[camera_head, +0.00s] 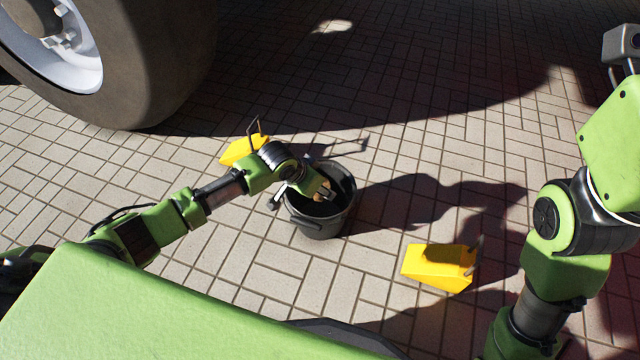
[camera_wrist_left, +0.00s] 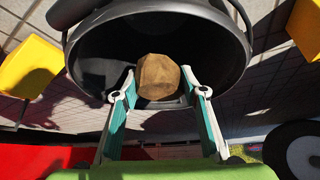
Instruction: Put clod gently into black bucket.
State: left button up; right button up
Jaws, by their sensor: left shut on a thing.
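The black bucket (camera_head: 322,226) stands upright on the paving in the middle of the head view. Its rim and dark inside fill the upper part of the left wrist view (camera_wrist_left: 236,66). The clod (camera_wrist_left: 158,77) is a brown, blocky lump between my left fingertips. My left gripper (camera_head: 323,192) is shut on it over the bucket's mouth, and the clod shows small and tan there. Whether the clod is below the rim I cannot tell. The bucket's bottom is in dark shadow. My right arm is at the right, and its gripper is not clearly in view.
A yellow wedge-shaped block (camera_head: 438,267) lies right of the bucket. Another yellow block (camera_head: 243,150) is behind my left forearm. A large wheel (camera_head: 165,65) stands at the upper left. Paving between the bucket and my right arm is partly free.

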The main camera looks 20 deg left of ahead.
pick_arm(q)
jog(key=shift+f, duration=0.4)
jog(key=o, duration=1.3)
jog(key=shift+c, duration=0.2)
